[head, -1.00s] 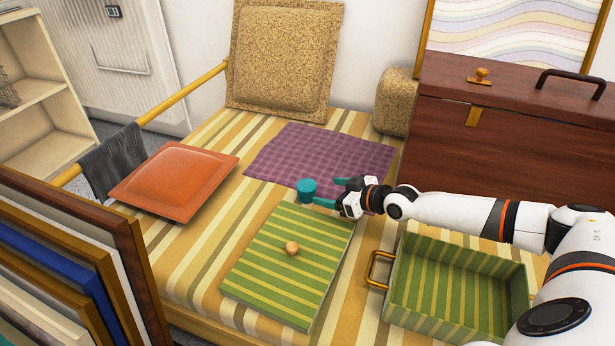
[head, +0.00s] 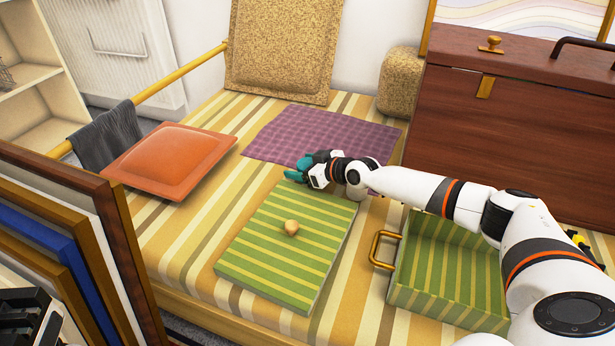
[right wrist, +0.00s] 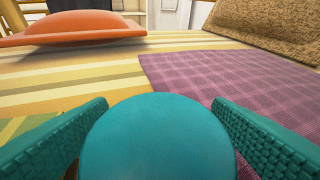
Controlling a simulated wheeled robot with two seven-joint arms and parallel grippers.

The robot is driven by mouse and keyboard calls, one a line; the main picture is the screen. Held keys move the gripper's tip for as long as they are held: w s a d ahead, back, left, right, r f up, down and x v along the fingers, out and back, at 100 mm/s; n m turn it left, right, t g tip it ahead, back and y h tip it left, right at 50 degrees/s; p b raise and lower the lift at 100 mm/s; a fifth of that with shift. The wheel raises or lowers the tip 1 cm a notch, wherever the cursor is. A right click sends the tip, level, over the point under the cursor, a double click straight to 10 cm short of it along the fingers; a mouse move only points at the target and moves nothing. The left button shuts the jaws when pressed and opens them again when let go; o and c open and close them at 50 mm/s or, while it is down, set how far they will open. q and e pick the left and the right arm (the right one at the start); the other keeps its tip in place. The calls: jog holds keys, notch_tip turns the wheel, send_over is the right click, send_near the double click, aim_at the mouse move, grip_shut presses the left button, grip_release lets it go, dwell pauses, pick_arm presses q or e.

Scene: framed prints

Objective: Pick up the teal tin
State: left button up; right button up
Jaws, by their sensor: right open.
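The teal tin (right wrist: 157,140) is a round, plain-topped tin, seen close up in the right wrist view between the two teal textured fingers of my right gripper (right wrist: 160,130). The jaws are open, one finger on each side of the tin. In the head view my right gripper (head: 298,169) is low at the near edge of the purple checked cloth (head: 325,135), and its fingers largely hide the tin there. A dark mechanical part, seemingly my left gripper (head: 30,318), shows in the lower left corner; its fingers cannot be made out.
A green striped lid (head: 285,262) with a round knob lies in front of my right gripper. A green striped box (head: 440,262) with a brass handle stands right of it. An orange cushion (head: 170,160) lies left. A brown chest (head: 510,140) stands right; framed prints (head: 110,225) lean at left.

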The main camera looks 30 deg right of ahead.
jog(key=shift+w, duration=0.2)
jog(key=c, duration=1.1)
jog(key=shift+c, duration=0.3)
